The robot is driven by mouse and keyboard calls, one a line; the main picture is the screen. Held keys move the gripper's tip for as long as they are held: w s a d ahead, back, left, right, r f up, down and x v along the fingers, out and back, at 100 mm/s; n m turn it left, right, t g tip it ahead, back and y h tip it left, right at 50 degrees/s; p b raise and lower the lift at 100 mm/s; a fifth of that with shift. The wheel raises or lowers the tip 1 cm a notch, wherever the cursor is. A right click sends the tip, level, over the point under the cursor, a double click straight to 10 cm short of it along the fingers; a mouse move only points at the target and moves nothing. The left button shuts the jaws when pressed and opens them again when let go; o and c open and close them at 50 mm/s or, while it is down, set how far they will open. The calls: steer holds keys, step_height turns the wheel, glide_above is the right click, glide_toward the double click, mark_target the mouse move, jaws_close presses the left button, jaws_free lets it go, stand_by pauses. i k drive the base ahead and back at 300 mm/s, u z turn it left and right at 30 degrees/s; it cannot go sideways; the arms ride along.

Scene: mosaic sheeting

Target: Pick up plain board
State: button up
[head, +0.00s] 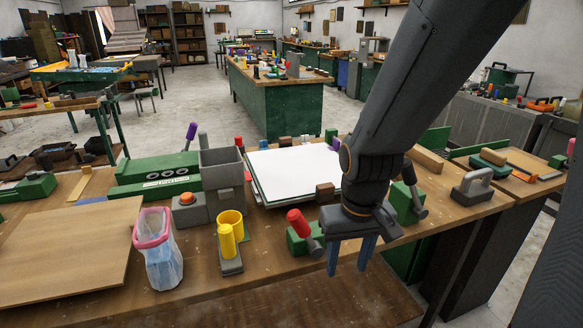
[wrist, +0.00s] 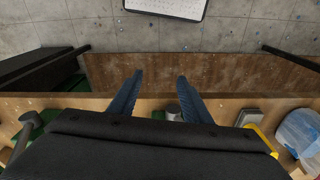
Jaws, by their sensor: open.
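A plain brown wooden board (head: 70,250) lies flat on the bench at the left in the head view, its left side cut off by the picture edge. My gripper (head: 350,258) hangs fingers down near the bench's front edge, well to the right of that board. Its two blue fingers are apart, with nothing between them. In the wrist view my open gripper (wrist: 160,80) is seen over the front edge, and I cannot make out the board there.
A pink-rimmed clear bin (head: 158,250) stands beside the board's right side. A white sheet stack (head: 295,170) lies behind. Open floor shows beyond the bench.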

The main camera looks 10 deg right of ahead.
mark_target(64, 253)
steer(key=u, duration=1.65)
steer(key=k, duration=0.2)
steer(key=u, duration=0.55)
steer(key=i, duration=1)
steer(key=z, duration=0.25)
